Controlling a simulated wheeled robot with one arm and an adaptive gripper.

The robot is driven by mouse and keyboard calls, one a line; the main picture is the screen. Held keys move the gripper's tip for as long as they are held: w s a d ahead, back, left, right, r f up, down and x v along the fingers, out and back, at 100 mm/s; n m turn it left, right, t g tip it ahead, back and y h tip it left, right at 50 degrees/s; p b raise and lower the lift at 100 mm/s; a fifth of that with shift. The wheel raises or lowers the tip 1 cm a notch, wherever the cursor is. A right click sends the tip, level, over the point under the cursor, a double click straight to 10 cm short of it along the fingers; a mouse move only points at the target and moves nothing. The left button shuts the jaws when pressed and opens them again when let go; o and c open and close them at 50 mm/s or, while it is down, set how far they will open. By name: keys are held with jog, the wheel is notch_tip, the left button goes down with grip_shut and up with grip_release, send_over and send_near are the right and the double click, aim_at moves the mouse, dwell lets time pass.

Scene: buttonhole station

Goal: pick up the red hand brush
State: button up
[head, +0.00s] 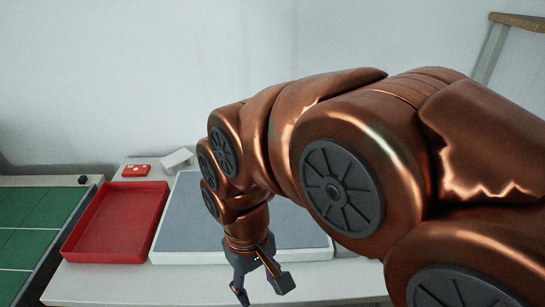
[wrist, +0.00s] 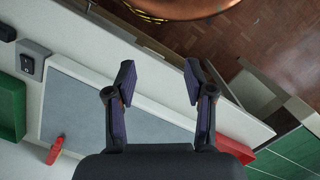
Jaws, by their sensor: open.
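A small red object (wrist: 55,150), which looks like the red hand brush, lies at the lower left in the wrist view, by the edge of the grey mat. Its details are too small to tell. In the head view I cannot see it; my arm covers that part of the station.
A red tray (head: 112,225) stands left of the mat, beside a green gridded board (head: 30,230). A small red box (head: 135,170) and a white block (head: 176,160) sit behind. A green container (wrist: 10,105) and a dark switch box (wrist: 30,62) show in the wrist view.

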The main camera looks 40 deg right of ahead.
jog(key=w+d+r+m, duration=0.1)
jog(key=w+d+m, duration=0.1)
jog(key=w+d, duration=0.9)
jog(key=w+d+r+m, duration=0.1)
jog(key=w+d+m, duration=0.35)
jog(key=w, duration=1.05)
jog(key=shift+m+t, duration=0.7)
jog(key=shift+m, duration=0.05)
jog(key=w+d+f, duration=0.3)
jog(key=d, duration=0.5)
jog(key=w+d+f+b, duration=0.1)
jog(key=w+d+f, duration=0.2)
jog(key=d, duration=0.6)
jog(key=w+d+f, duration=0.4)
jog(key=d, duration=0.5)
jog(key=shift+d+f+b, duration=0.15)
jog(key=shift+f+b, duration=0.2)
jog(key=shift+d+f, duration=0.3)
jog(key=shift+d, duration=0.2)
jog(key=shift+s+d+f+p, duration=0.15)
jog(key=shift+f+p, duration=0.45)
jog(key=shift+f, duration=1.05)
jog(key=shift+s+d+f+p, duration=0.15)
jog(key=shift+f+p, duration=0.45)
jog(key=shift+f, duration=1.05)
jog(key=shift+w+f, duration=0.2)
jog(key=shift+f, duration=0.35)
grip_shut()
